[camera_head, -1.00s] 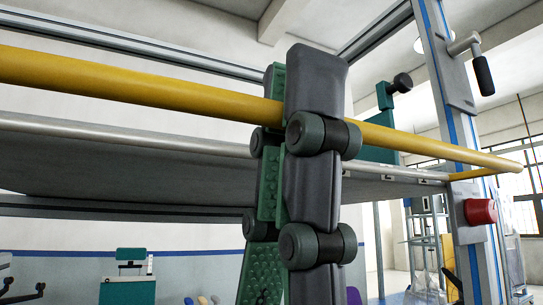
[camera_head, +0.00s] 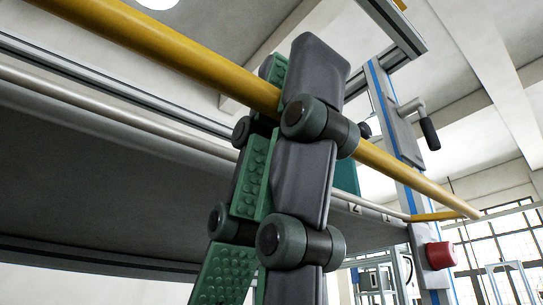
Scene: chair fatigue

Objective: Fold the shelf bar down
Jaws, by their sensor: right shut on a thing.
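The yellow shelf bar (camera_head: 200,62) runs slanting from the upper left to the lower right, with its far end by the upright post at right. My right gripper (camera_head: 284,92) comes up from below, with grey finger links and green studded pads. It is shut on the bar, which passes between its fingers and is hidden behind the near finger. The grey shelf panel (camera_head: 100,175), with a pale metal rail along its edge, lies behind and below the bar. My left gripper is not in view.
The metal post (camera_head: 381,90) at right carries a black-handled crank (camera_head: 428,132) and a red knob (camera_head: 440,256). A metal frame beam (camera_head: 120,98) runs behind the bar. A large window and equipment show at lower right.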

